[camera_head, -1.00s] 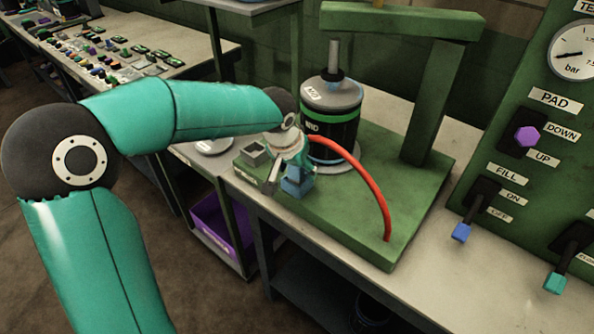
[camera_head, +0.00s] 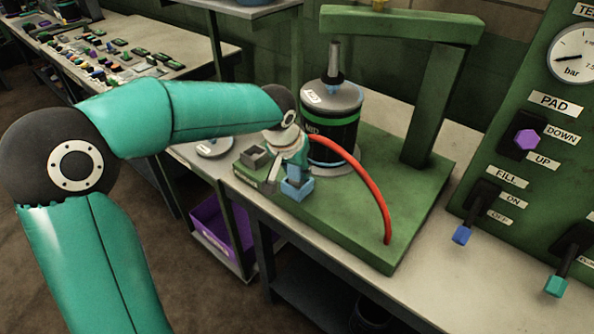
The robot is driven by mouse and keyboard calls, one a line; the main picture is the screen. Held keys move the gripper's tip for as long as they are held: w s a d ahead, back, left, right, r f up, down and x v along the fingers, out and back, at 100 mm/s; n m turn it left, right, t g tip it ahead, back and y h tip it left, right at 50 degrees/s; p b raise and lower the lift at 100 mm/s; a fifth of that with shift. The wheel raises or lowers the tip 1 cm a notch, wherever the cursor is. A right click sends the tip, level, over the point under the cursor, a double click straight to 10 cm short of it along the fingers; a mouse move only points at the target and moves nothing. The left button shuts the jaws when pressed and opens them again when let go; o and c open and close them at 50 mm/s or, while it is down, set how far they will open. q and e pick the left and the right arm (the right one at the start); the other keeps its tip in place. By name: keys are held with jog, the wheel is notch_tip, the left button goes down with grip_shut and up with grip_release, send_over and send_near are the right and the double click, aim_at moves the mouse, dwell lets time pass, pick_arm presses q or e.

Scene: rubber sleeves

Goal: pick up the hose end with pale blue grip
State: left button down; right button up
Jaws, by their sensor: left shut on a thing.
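The red hose (camera_head: 370,185) arches from the green base plate (camera_head: 400,248) up and left to my left gripper. My left gripper (camera_head: 294,176) comes down over the left part of the base plate and is shut on the hose end. A pale blue piece, the grip (camera_head: 297,190), shows just below the fingers. The gripper's wrist hides the join of hose and grip, and I cannot tell whether the grip touches the plate. My right gripper is not in view.
A dark cylinder with a green band (camera_head: 330,125) stands right behind the gripper, under a green frame (camera_head: 435,100). A small grey square socket (camera_head: 256,155) is left of the gripper. A control panel (camera_head: 555,130) with levers stands at right.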

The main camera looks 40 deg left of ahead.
pick_arm(q)
notch_tip(320, 180, up, 19)
jog(key=p, duration=0.1)
jog(key=shift+p, duration=0.4)
dwell(0.4)
